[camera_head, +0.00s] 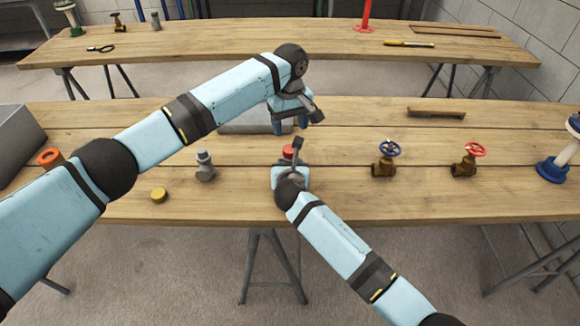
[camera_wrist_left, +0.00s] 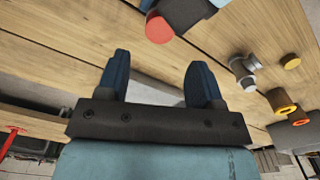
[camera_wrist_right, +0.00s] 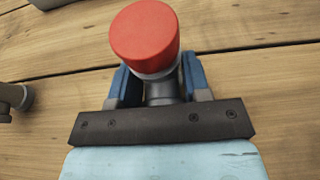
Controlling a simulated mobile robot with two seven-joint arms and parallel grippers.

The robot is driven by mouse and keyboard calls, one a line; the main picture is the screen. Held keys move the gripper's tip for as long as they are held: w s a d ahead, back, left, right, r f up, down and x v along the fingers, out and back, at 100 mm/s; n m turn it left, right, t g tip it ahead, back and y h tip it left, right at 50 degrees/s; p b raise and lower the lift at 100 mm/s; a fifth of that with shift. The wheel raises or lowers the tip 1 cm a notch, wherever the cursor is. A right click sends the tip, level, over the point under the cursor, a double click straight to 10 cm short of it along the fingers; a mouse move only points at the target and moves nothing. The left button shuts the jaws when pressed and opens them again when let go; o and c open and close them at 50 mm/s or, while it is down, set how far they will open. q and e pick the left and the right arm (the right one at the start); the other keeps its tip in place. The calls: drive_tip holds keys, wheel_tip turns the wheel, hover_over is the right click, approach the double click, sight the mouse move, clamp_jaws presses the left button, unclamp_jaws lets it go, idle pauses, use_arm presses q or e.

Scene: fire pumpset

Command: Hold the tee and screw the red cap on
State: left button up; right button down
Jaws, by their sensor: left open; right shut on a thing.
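The red cap (camera_head: 289,152) sits on the end of a grey tee (camera_wrist_right: 160,92). In the right wrist view, the cap (camera_wrist_right: 145,35) is large and on top, and I cannot tell how far it is threaded. My right gripper (camera_wrist_right: 157,78) is shut on the tee below the cap, one blue finger on each side. My left gripper (camera_head: 290,125) is open and empty, above and behind the red cap in the head view. In the left wrist view, the red cap (camera_wrist_left: 159,29) lies beyond the spread left fingers (camera_wrist_left: 162,68), apart from them.
Another grey fitting (camera_head: 205,166) and a yellow cap (camera_head: 159,195) are left on the bench. Right are a blue-wheel valve (camera_head: 384,162), a red-wheel valve (camera_head: 466,163) and a brush (camera_head: 436,113). A grey bin (camera_head: 16,143) is far left. A grey tray (camera_head: 245,122) lies behind.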

sight(290, 148)
use_arm(q)
drive_tip(key=shift+f, duration=4.05)
drive_tip(key=c, duration=0.9)
drive_tip(key=m, duration=0.6)
drive_tip(key=shift+m, duration=0.4)
drive_tip(key=o, duration=1)
